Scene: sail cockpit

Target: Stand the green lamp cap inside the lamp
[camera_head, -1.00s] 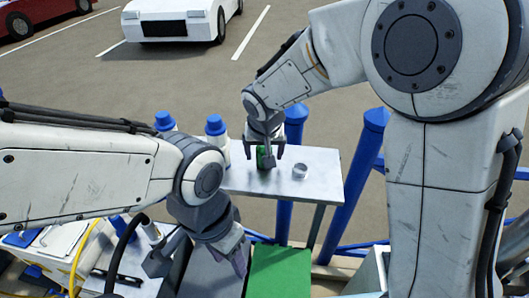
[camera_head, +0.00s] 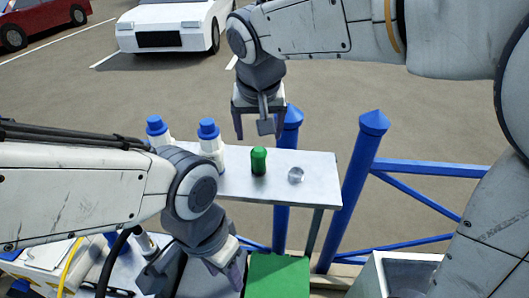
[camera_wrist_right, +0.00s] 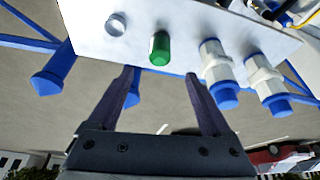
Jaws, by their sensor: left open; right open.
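The green lamp cap (camera_head: 259,161) stands upright on the pale metal shelf (camera_head: 318,188). A small silvery round piece (camera_head: 296,175), perhaps the lamp, stands just right of it, apart from it. In the right wrist view the green cap (camera_wrist_right: 160,48) lies beyond the fingertips, beside the silvery piece (camera_wrist_right: 115,24). My right gripper (camera_head: 258,137) is open and empty above and behind the cap, not touching it; its spread fingers show in the wrist view (camera_wrist_right: 160,74). My left gripper (camera_head: 229,278) is low, in front of the shelf, its fingertips partly hard to make out.
Two white bottles with blue caps stand left of the cap, the nearer one (camera_head: 211,148) close to it. Blue posts (camera_head: 352,190) and rails rise right of the shelf. A green panel (camera_head: 278,276) lies below. Parked cars stand far behind.

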